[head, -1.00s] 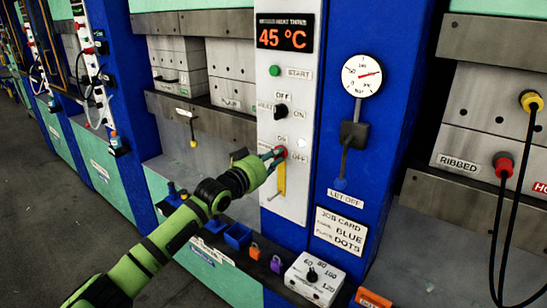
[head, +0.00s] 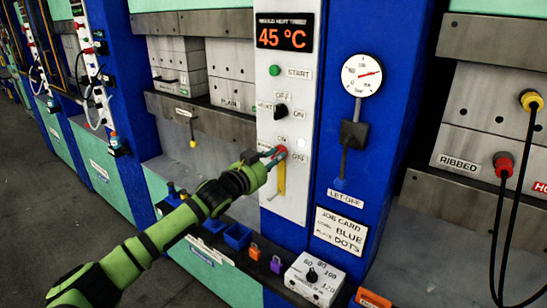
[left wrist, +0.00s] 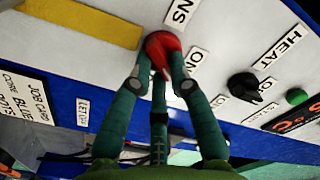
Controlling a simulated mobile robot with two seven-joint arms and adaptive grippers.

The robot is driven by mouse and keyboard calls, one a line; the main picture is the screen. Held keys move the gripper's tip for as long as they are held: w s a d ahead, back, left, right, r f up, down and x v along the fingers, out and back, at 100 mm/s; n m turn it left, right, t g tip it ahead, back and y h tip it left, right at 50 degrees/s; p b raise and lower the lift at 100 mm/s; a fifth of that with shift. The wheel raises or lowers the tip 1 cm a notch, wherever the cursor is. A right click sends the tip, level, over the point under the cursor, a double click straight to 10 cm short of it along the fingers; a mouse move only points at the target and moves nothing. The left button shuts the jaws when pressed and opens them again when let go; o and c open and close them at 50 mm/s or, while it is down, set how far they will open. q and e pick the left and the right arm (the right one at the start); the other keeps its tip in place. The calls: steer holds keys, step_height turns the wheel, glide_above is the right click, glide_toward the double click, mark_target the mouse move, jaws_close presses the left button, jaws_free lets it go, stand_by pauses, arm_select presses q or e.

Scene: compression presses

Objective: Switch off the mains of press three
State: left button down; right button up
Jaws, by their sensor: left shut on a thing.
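The mains switch is a red knob (head: 281,151) low on the white control panel (head: 290,206), with ON and OFF labels beside it. My left gripper (head: 273,157) is shut on this knob. In the left wrist view, the fingers (left wrist: 163,82) close around the red knob (left wrist: 164,46), beside a label ending in "NS". The fingers partly hide the knob, so I cannot tell which label it points to. A yellow strip (head: 282,181) runs down the panel below it. I see no press number. My right gripper is not in view.
Above the mains are a black heat knob (head: 281,111), a green start button (head: 274,71) and a display (head: 285,31) reading 45 °C. A gauge (head: 362,75) and a let-off lever (head: 344,160) are on the blue column.

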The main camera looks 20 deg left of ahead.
arm_select(q)
steer(key=shift+f+m+p, duration=0.15)
steer(key=shift+m+p, duration=0.4)
steer(key=shift+m, duration=2)
steer(key=shift+f+m+p, duration=0.1)
steer(key=shift+m+p, duration=0.4)
steer(key=shift+m, duration=2.05)
steer(key=c, duration=1.1)
jaws_free()
steer(key=shift+c, duration=0.2)
steer(key=shift+a, duration=0.1)
steer(key=v, duration=1.2)
